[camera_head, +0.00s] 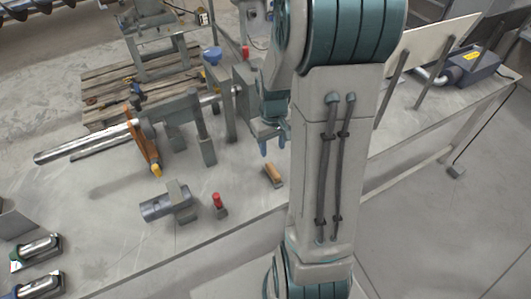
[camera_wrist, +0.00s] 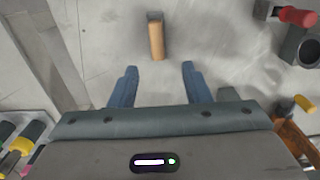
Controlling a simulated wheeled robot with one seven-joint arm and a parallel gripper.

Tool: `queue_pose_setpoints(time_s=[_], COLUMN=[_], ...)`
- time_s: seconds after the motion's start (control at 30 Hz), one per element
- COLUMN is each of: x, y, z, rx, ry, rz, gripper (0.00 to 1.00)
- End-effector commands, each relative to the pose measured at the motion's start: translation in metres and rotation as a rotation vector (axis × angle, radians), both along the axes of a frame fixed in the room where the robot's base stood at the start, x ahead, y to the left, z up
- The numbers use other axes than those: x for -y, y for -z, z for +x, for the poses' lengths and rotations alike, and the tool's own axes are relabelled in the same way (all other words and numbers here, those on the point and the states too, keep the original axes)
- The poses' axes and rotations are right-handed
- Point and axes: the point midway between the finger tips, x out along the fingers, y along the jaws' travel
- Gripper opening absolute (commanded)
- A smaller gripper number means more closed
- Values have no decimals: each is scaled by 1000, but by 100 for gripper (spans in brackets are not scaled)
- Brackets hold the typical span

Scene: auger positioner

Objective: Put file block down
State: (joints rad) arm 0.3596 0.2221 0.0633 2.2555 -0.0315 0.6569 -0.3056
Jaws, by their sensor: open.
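The file block (camera_head: 273,173), a small tan wooden piece with a grey end, lies on the grey bench top. In the wrist view the file block (camera_wrist: 156,40) lies beyond the fingertips, roughly in line with the gap between them. My gripper (camera_head: 273,145) is above the bench, and its blue fingers are apart. In the wrist view the gripper (camera_wrist: 160,68) has nothing between its fingers. The block appears clear of both fingers.
A red-topped piece (camera_head: 218,203) and a grey cylindrical fixture (camera_head: 168,202) stand left of the block. A long metal shaft with an orange lever (camera_head: 143,142) lies farther left. Tools with yellow and green handles (camera_wrist: 20,145) show in the wrist view. Bare bench surrounds the block.

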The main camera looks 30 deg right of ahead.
Motion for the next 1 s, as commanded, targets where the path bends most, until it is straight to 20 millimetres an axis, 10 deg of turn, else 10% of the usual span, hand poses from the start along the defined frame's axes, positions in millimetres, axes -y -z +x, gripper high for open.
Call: queue_pose_setpoints(time_s=[0.5, 1.0], x=[-89, -111], y=[-119, -141], z=[-79, -122], rx=[192, 258], ry=[15, 26], rz=[-19, 14], gripper=[43, 43])
